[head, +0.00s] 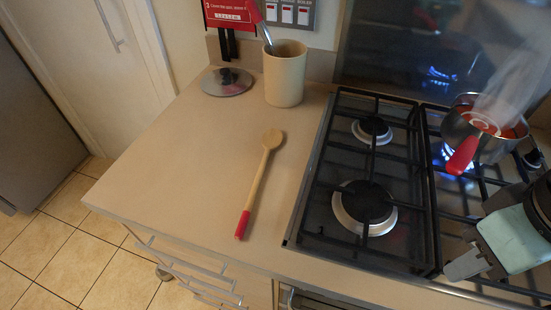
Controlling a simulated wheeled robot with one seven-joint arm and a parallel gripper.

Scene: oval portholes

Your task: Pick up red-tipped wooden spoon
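A wooden spoon (258,186) with a red handle tip lies flat on the beige counter (160,165), left of the stove. Its round bowl end points to the back and its red tip points to the front edge. My gripper (460,266) is at the lower right, over the front right of the stove, well to the right of the spoon and apart from it. Its pale fingers point left, and I cannot tell how far apart they are. Nothing shows held in it.
A gas stove (340,225) with black grates fills the right. A steaming pot (477,130) with a red handle sits over a lit blue flame. A beige utensil crock (285,75) and a lid (227,82) stand behind the spoon. The counter around the spoon is clear.

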